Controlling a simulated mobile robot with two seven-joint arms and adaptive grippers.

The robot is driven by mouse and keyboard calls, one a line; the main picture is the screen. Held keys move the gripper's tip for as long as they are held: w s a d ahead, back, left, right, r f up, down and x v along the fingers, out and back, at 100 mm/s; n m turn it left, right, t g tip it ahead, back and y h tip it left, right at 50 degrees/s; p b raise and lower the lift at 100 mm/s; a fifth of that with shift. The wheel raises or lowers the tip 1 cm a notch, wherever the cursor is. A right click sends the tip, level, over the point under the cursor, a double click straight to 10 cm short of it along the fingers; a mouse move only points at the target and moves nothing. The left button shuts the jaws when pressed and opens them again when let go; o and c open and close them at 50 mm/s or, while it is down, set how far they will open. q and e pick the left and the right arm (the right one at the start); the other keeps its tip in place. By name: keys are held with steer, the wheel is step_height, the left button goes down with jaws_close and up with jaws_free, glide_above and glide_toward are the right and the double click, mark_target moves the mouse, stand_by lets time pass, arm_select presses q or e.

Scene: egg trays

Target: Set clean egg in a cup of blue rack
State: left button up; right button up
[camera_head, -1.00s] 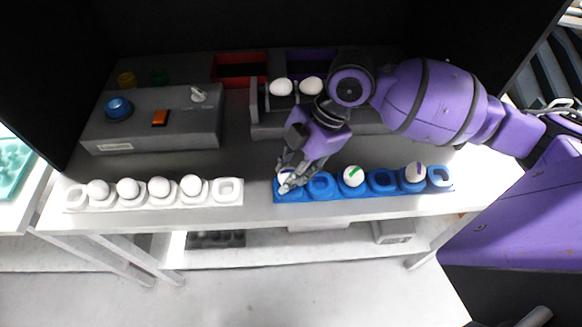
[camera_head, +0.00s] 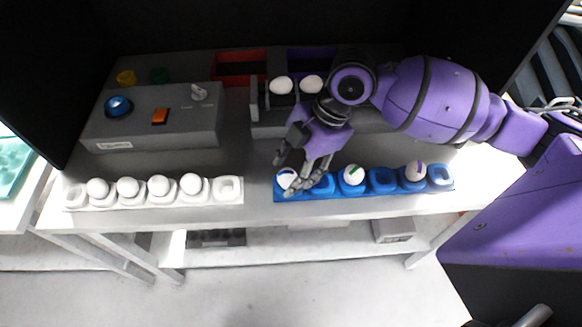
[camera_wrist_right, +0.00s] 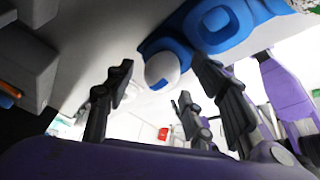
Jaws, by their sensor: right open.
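The blue rack (camera_head: 326,196) lies at the front of the table. A white egg with a blue band (camera_head: 286,178) sits in its left end cup; the egg also shows in the right wrist view (camera_wrist_right: 160,71). My right gripper (camera_head: 290,172) is open, with its fingers spread at this egg and partly covering it. In the wrist view the egg lies between the spread fingers, and I cannot tell whether any finger touches it. A green-striped egg (camera_head: 353,175) and a purple-striped egg (camera_head: 415,171) sit in other blue cups. My left gripper is not in view.
A white rack (camera_head: 229,198) to the left holds several plain white eggs and has empty cups at both ends. Behind stand a grey box with a blue knob (camera_head: 118,106) and a grey holder (camera_head: 262,131) with two white eggs. Red and purple bins are farther back.

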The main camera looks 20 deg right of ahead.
steer(key=v, duration=1.1)
steer(key=shift+r, duration=0.3)
steer(key=shift+d, duration=0.1)
